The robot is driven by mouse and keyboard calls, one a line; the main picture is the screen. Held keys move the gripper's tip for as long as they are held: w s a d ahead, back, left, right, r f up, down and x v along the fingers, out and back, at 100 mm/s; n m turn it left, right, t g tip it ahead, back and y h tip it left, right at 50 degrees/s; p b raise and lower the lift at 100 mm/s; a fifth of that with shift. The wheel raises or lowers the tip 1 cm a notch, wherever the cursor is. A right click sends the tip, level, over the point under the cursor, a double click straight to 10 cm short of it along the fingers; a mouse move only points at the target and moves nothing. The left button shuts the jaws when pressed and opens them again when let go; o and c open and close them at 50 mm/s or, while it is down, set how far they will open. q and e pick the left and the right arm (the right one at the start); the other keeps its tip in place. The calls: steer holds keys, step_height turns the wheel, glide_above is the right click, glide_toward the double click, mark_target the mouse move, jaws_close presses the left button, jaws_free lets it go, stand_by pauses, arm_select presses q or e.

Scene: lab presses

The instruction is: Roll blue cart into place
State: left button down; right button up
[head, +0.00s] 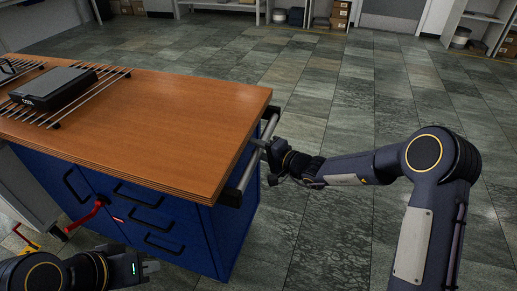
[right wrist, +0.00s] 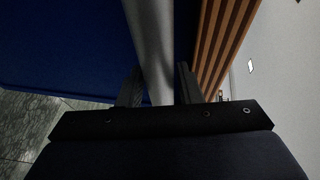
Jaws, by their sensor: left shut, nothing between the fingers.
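The blue cart (head: 165,222) has a wooden top and drawers with black handles, and fills the left of the head view. A silver push bar (head: 248,158) runs along its right end; it also shows in the right wrist view (right wrist: 150,40). My right gripper (head: 265,145) is at this bar, and in the wrist view its fingers (right wrist: 160,92) sit close on both sides of the bar, shut on it. My left gripper (head: 152,267) is shut and empty, low in front of the cart's drawers. The cart's wheels are hidden.
A black device (head: 52,88) sits on a wire rack (head: 105,78) on the cart top. A red lever (head: 85,215) and a yellow part (head: 25,240) are at lower left. The tiled floor (head: 340,110) right of and beyond the cart is clear. Shelves with boxes stand far back.

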jaws_close()
arm_select(q)
steer(key=shift+f, duration=0.1)
arm_select(e)
steer(key=shift+d, duration=0.1)
